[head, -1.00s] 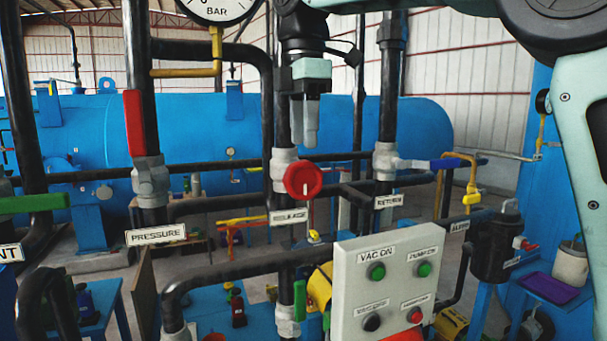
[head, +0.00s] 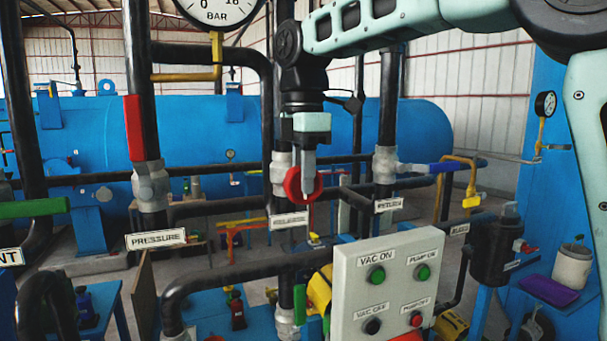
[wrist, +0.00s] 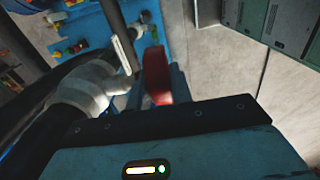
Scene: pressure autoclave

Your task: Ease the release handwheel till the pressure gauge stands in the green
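The red release handwheel (head: 294,186) is on the vertical pipe above the RELEASE label (head: 289,221). My gripper (head: 308,190) points down in front of it and overlaps its right half in the head view. In the wrist view the handwheel (wrist: 156,76) shows edge-on just beyond the gripper body, in line with the fingers. I cannot tell whether the fingers touch or grip it. The pressure gauge (head: 217,8) is cut off by the top edge; its BAR face shows 0 and 16, but the needle and any green band are not readable.
A red-handled lever (head: 134,127) marks the PRESSURE pipe at left. A blue-handled valve (head: 444,166) is on the RETURN pipe at right. A grey button box (head: 388,290) stands low in front. A small second gauge (head: 545,103) is at far right.

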